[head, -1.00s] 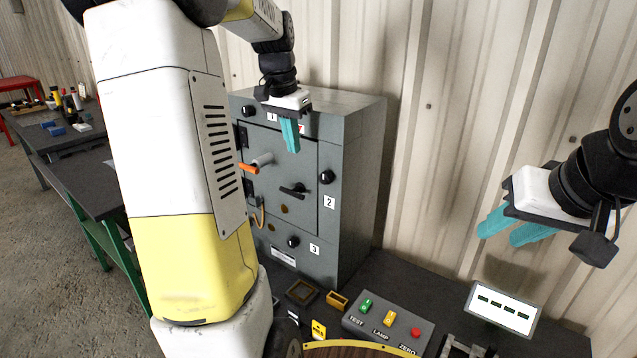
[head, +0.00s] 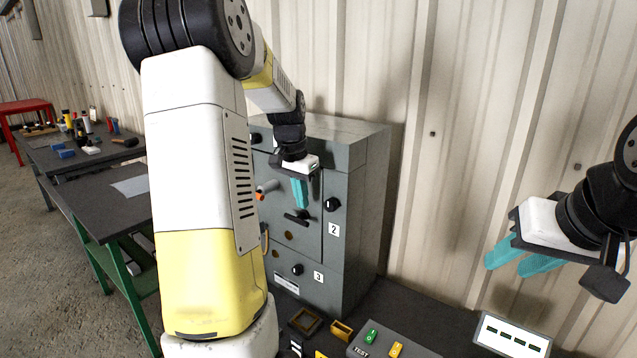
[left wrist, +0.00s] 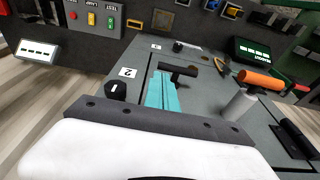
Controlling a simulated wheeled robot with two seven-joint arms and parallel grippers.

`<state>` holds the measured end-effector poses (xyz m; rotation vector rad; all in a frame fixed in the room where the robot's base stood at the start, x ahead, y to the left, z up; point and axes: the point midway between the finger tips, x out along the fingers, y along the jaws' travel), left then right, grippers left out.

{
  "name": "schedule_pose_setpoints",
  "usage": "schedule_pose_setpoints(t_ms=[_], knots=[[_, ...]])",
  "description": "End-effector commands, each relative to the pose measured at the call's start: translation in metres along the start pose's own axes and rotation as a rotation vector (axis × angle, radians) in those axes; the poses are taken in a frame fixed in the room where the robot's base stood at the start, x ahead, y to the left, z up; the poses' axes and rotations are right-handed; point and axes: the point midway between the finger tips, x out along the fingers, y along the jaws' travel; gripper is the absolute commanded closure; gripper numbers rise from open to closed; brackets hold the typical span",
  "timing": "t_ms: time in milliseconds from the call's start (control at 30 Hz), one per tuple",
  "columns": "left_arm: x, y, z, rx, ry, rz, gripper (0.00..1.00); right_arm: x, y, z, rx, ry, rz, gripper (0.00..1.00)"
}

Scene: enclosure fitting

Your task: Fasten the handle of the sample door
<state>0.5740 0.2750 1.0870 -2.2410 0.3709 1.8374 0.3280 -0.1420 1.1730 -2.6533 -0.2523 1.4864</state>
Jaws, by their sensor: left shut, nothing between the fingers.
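The sample door (head: 308,245) is a grey panel on the front of the grey cabinet. Its black bar-shaped handle (head: 297,217) sits near the door's right side; the handle also shows in the left wrist view (left wrist: 180,72), just beyond the fingertips. My left gripper (head: 300,204) is shut and empty, its teal fingers (left wrist: 163,78) pointing down close above the handle. I cannot tell whether they touch it. My right gripper (head: 514,265) is open and empty, off to the right by the wall. My left arm hides the cabinet's left part.
An orange grip on a grey post (left wrist: 258,80) sticks out beside the handle. Black knobs stand by label 2 (head: 334,230) and label 3 (head: 318,277). Bare wall lies right of the cabinet.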

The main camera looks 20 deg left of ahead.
Motion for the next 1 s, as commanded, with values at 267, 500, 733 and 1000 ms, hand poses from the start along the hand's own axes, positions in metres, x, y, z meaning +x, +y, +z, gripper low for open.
schedule_pose_setpoints(t_ms=[267, 500, 733, 1000], knots=[[0.043, 0.0, 0.0, 0.0, -0.002, 0.001, 1.0, 0.0, 0.0, 0.0, 0.0, 0.0, 0.0, 0.64], [0.053, 0.0, 0.0, -0.001, 0.0, 0.0, 1.0, 0.0, 0.0, 0.0, 0.0, 0.0, 0.0, 0.64], [0.052, 0.0, 0.0, -0.001, 0.0, 0.0, 1.0, 0.0, 0.0, 0.0, 0.0, 0.0, 0.0, 0.64], [0.055, -0.001, -0.007, 0.009, 0.001, -0.034, 1.0, 0.0, 0.0, 0.0, 0.0, 0.0, 0.0, 0.64]])
